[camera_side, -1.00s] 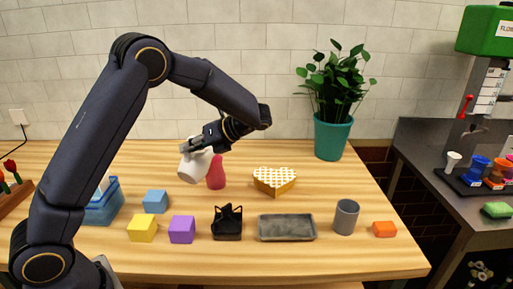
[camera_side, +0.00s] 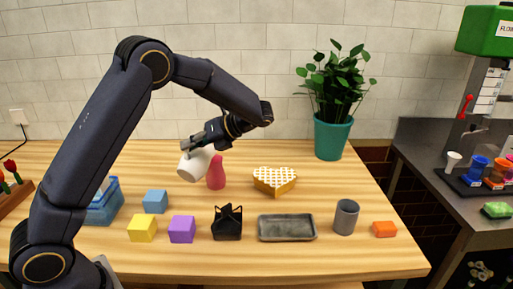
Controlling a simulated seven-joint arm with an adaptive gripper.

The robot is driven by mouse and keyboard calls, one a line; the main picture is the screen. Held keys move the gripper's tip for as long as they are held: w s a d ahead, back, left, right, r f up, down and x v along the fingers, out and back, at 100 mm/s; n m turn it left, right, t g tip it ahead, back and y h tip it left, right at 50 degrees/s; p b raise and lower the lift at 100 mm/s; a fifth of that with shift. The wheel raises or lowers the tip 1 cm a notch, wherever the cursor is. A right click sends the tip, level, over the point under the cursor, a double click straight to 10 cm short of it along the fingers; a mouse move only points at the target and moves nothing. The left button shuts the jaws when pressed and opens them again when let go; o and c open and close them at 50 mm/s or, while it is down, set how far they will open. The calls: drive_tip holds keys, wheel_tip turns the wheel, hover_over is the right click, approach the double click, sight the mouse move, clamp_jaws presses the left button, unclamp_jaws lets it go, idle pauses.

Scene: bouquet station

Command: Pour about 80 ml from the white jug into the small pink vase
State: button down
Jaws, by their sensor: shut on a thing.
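The white jug (camera_side: 193,166) is held by my gripper (camera_side: 193,145) above the table, left of and overlapping the pink vase in the picture. The jug is tilted. The gripper is shut on it. The small pink vase (camera_side: 216,176) stands upright on the table, its top partly hidden behind the jug and gripper. I cannot see any liquid or stream, nor whether the jug's lip touches the vase.
A heart-shaped box (camera_side: 274,187) stands right of the vase. Blue (camera_side: 155,202), yellow (camera_side: 142,229) and purple (camera_side: 182,230) blocks, a black holder (camera_side: 227,224), a grey tray (camera_side: 265,236) and a grey cup (camera_side: 346,217) stand in front. A potted plant (camera_side: 332,135) is behind.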

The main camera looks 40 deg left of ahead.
sight(184, 165)
drive_tip(key=shift+w+a+r+m+g+p, duration=0.25)
drive_tip(key=shift+w+r+p, duration=0.05)
drive_tip(key=shift+w, duration=0.25)
drive_tip(key=shift+w+a+r+m+g+p, duration=0.2)
drive_tip(key=shift+w+r+m+g+p, duration=0.1)
drive_tip(key=shift+w, duration=0.25)
idle(0.6)
drive_tip(key=s+f+t, duration=0.1)
drive_tip(key=s+d+f+n, duration=0.1)
drive_tip(key=s, duration=0.1)
drive_tip(key=shift+d+n+t, duration=0.1)
drive_tip(key=shift+n+t, duration=0.15)
drive_tip(key=shift+t, duration=0.1)
drive_tip(key=shift+s+d+f+n+t+y, duration=0.1)
drive_tip(key=shift+s+f+n+t+y, duration=0.2)
drive_tip(key=shift+f, duration=0.35)
drive_tip(key=shift+s+d+f+n+t+y, duration=0.1)
drive_tip(key=shift+s+f+n+t, duration=0.25)
drive_tip(key=shift+f+n+t, duration=0.25)
drive_tip(key=shift+s+d+f+n+t+y, duration=0.1)
drive_tip(key=shift+s+f+n+t+y, duration=0.15)
drive_tip(key=shift+f, duration=0.45)
drive_tip(key=shift+s+f+b, duration=0.1)
drive_tip(key=shift+b, duration=0.25)
